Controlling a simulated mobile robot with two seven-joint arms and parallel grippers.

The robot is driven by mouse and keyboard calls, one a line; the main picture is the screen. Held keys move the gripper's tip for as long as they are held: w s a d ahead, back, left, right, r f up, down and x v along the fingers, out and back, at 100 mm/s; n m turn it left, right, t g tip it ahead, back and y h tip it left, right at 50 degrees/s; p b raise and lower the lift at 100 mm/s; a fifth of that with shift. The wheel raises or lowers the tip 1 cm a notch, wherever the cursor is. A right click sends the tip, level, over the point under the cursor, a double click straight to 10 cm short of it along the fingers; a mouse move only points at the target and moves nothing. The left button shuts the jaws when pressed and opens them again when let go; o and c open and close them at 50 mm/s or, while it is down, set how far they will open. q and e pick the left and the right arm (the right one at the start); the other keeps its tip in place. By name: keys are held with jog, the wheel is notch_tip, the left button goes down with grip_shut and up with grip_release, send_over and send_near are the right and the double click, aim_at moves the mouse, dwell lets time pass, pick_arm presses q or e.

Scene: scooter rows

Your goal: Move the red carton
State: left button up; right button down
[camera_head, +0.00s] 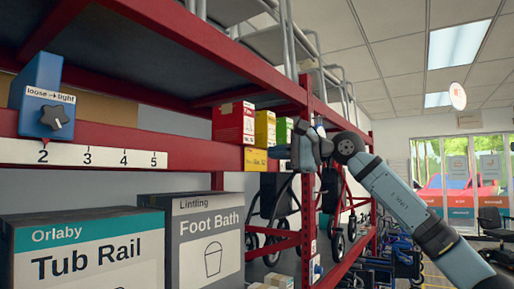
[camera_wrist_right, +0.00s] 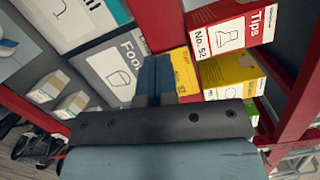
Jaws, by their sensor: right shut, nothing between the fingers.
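The red carton (camera_head: 234,122) stands on the shelf behind the red front beam, left of the yellow carton. In the right wrist view the red carton (camera_wrist_right: 235,30) shows the words "Tips" and "No. 52" at the upper right. My right gripper (camera_head: 284,152) is in front of the shelf, to the right of and slightly below the red carton, apart from it. In the right wrist view its fingers (camera_wrist_right: 155,78) are together and empty, left of and below the red carton. My left gripper is not in view.
A yellow carton (camera_head: 265,129) and a green one (camera_head: 284,130) stand right of the red carton. A yellow label (camera_head: 255,159) is on the beam. A blue knob block (camera_head: 44,97) sits at left. Tub Rail (camera_head: 88,255) and Foot Bath (camera_head: 205,235) boxes stand below. A red post (camera_head: 307,215) is close to my gripper.

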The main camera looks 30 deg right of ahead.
jog(key=s+d+r+t+h, duration=0.2)
jog(key=s+d+r, duration=0.2)
jog(key=d+r, duration=0.1)
jog(key=p, duration=0.4)
send_near(250, 137)
jog(key=x, duration=0.6)
jog(key=shift+a+r, duration=0.15)
jog(key=shift+a, duration=0.05)
jog(key=shift+w+a+h, duration=0.25)
jog(key=shift+w+h, duration=0.05)
jog(key=shift+w, duration=0.35)
jog(key=p+x, duration=0.2)
jog(key=x, duration=0.4)
jog(key=shift+a, duration=0.1)
jog(key=shift+w+a+n+p, duration=0.15)
jog(key=shift+w+n+p, duration=0.15)
jog(key=shift+w, duration=0.1)
jog(key=shift+s, duration=0.2)
